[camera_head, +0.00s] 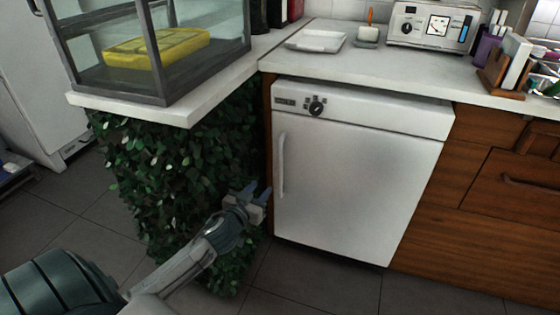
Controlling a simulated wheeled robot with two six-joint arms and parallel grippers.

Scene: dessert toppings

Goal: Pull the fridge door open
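The fridge (355,185) is a small white unit under the counter, with a dark knob (317,105) on its top panel. Its door is shut. A vertical white handle (282,165) runs along the door's left side. My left gripper (258,190) is just left of the handle's lower part, in front of the leafy panel. Its fingers look spread, with nothing between them, and they appear apart from the handle. My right gripper is not in view.
A leafy green panel (150,185) stands left of the fridge, under a glass case (160,55). Brown wooden drawers (500,190) adjoin the fridge on the right. The tiled floor (325,285) before the door is clear. A white tray (316,41) lies on the counter.

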